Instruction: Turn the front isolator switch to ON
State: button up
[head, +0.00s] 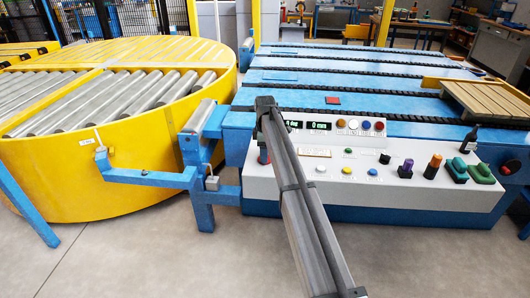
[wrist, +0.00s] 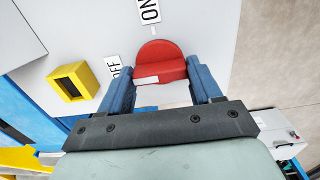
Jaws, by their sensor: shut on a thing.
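The red isolator switch knob (wrist: 162,62) is in the middle of the wrist view, on a pale panel face. My gripper (wrist: 161,82) has its two blue fingers on either side of the knob, shut on it. The knob has a white strip on its near edge at the left. The ON label (wrist: 150,11) is just above the knob, and the OFF label (wrist: 114,67) is to its left, partly behind the left finger. I cannot tell for sure which label the knob points to. In the head view my arm hides the knob and most of the gripper.
A yellow square-framed fitting (wrist: 73,82) sits left of the switch. A yellow roller turntable (head: 90,180) stands at left, and blue conveyor beds (head: 350,75) lie behind.

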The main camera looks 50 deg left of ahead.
jog(key=shift+c, duration=0.8)
jog(key=shift+m, duration=0.3)
jog(key=m, duration=0.3)
jog(key=shift+m, duration=0.3)
jog(key=m, duration=0.4)
jog(key=shift+m, duration=0.3)
jog(key=m, duration=0.4)
jog(key=shift+m, duration=2.5)
jog(key=o, duration=1.1)
jog(key=shift+c, duration=0.2)
